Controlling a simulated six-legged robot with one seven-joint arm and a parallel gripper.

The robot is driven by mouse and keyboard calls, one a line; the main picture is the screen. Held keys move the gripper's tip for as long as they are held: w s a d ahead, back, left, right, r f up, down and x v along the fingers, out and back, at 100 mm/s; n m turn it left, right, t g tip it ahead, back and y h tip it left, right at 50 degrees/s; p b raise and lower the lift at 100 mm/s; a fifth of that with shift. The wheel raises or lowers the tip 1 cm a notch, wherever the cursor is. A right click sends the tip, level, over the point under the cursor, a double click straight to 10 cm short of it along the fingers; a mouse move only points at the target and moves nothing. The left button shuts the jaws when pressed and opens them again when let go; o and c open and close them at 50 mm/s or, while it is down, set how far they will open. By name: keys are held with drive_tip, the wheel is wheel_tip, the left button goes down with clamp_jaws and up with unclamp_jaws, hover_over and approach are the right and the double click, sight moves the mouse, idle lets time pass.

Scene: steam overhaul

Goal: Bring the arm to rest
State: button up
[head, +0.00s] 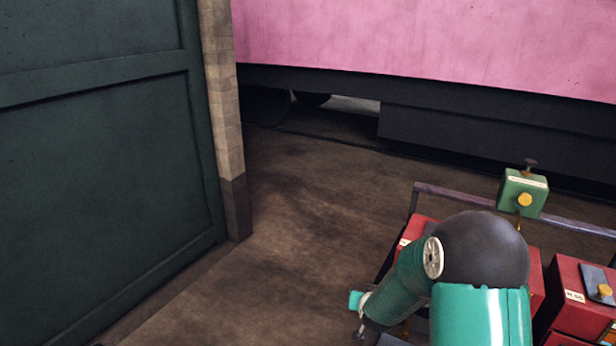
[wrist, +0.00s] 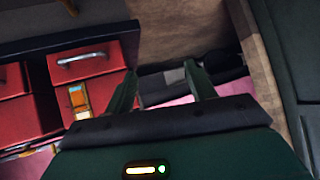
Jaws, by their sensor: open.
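My gripper (wrist: 161,72) shows in the wrist view with its two dark green fingers spread apart. Nothing is between them. Beyond the fingertips I see brown floor and a pink strip. My arm (head: 478,270), teal with a dark round joint, is folded at the lower right of the head view, in front of the red boxes. I cannot make out the gripper fingers in the head view.
Red boxes (head: 580,302) stand beside my arm, and a red drawer (wrist: 84,82) shows in the wrist view. A green box (head: 522,194) with a yellow knob sits at a rail. A dark green door (head: 100,170) stands left. Brown floor (head: 310,210) is open.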

drive_tip(key=s+a+r+n+g+y, duration=0.1)
drive_tip(key=s+r, duration=0.5)
drive_tip(key=r, duration=0.4)
drive_tip(key=s+a+r+n+g, duration=0.1)
drive_tip(key=s+r, duration=0.5)
drive_tip(key=r, duration=0.3)
drive_tip(key=s+r+g, duration=0.1)
drive_tip(key=s+r, duration=0.2)
drive_tip(key=s, duration=0.4)
drive_tip(key=s+r+g, duration=0.1)
drive_tip(key=s+r, duration=0.1)
drive_tip(key=s, duration=0.5)
drive_tip(key=s+d+r, duration=0.1)
drive_tip(key=s+r, duration=0.2)
drive_tip(key=s, duration=0.5)
drive_tip(key=shift+r+g, duration=0.3)
drive_tip(key=shift+g, duration=0.1)
drive_tip(key=shift+d, duration=0.25)
